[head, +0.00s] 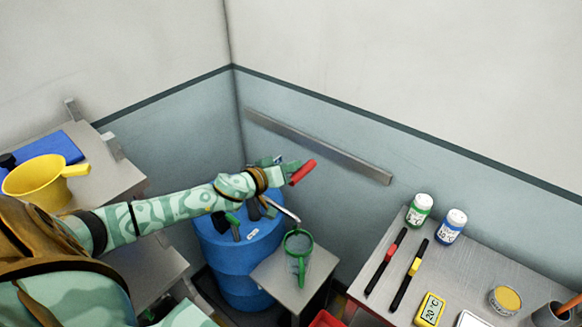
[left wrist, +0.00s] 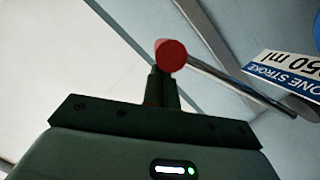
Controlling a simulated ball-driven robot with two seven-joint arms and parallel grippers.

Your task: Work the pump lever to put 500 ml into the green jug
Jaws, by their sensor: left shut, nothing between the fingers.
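The green jug (head: 299,262) stands on a small grey stand (head: 272,277), under the end of a silver spout (head: 284,209). A blue drum (head: 237,262) stands behind it, with the pump on top partly hidden by my arm. The lever's red grip (head: 303,172) sticks out at my left gripper (head: 284,170). In the left wrist view the grip's round red end (left wrist: 171,55) is just beyond my fingers (left wrist: 162,88). The fingers are shut with nothing between them; whether they touch the grip I cannot tell. The jug's liquid level is not readable. My right gripper is out of view.
A label (left wrist: 288,75) reads "ONE STROKE" and "50 ml", its edge cut off. A yellow jug (head: 37,181) stands on the left shelf. A grey rail (head: 318,146) runs along the wall.

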